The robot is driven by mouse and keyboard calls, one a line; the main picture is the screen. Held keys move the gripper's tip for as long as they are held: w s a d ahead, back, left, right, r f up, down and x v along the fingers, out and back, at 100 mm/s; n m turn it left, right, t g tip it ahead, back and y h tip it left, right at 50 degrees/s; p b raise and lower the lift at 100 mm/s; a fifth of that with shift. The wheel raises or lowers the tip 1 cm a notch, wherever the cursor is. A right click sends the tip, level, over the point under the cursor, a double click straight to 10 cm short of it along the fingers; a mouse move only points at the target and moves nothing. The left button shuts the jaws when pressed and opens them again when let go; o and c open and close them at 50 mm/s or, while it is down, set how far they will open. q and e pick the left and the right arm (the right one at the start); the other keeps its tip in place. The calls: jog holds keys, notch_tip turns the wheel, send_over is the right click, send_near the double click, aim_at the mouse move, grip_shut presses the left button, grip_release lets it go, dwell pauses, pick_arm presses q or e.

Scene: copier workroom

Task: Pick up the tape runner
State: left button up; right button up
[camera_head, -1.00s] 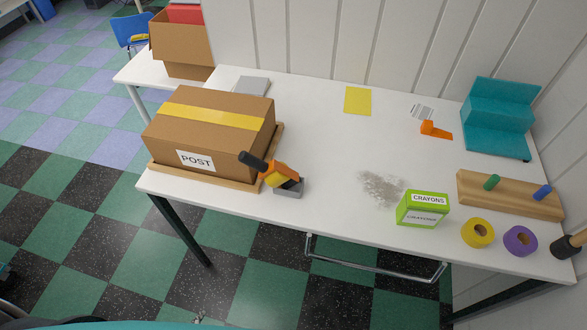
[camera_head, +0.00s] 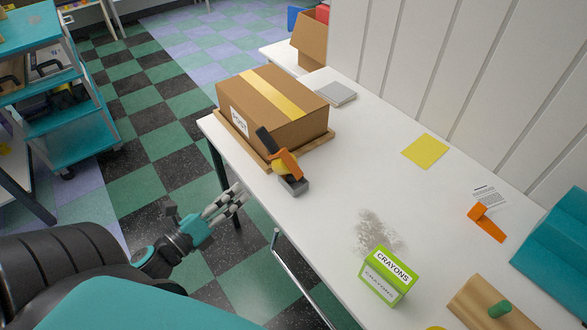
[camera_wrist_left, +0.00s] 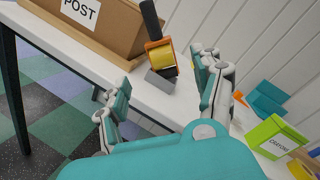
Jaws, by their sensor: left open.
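The tape runner (camera_head: 287,161) has an orange body, a yellow roll and a black handle tilted up to the left. It stands in a small grey block (camera_head: 294,187) near the table's front edge, close to the box's corner. My left gripper (camera_head: 237,194) is open and empty, off the table's front edge and left of the tape runner. In the left wrist view the tape runner (camera_wrist_left: 161,56) shows beyond and between the two spread fingers (camera_wrist_left: 163,75), apart from them. My right gripper is not in view.
A cardboard POST box (camera_head: 273,110) on a wooden tray (camera_head: 240,143) stands just behind the tape runner. A green crayons box (camera_head: 388,275), grey shavings (camera_head: 377,232), a yellow sheet (camera_head: 425,151) and an orange tool (camera_head: 487,222) lie to the right. The white table (camera_head: 335,200) is clear between.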

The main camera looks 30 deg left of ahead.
pick_arm(q)
send_near(271, 161)
jog(key=w, duration=0.4)
jog(key=w+d, duration=0.1)
jog(key=w, duration=0.1)
jog(key=shift+w+r, duration=0.15)
jog(key=shift+w, duration=0.05)
jog(key=shift+w+d, duration=0.1)
jog(key=shift+w, duration=0.75)
jog(key=w, duration=0.4)
jog(key=shift+w+d+f+b, duration=0.25)
jog(key=shift+d+b, duration=0.1)
jog(key=shift+b, duration=0.05)
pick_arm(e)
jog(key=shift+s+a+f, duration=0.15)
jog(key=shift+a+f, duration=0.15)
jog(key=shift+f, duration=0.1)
pick_arm(q)
jog(key=c, duration=1.3)
jog(key=shift+r, duration=0.1)
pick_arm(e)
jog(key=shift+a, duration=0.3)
pick_arm(q)
jog(key=shift+r, duration=0.1)
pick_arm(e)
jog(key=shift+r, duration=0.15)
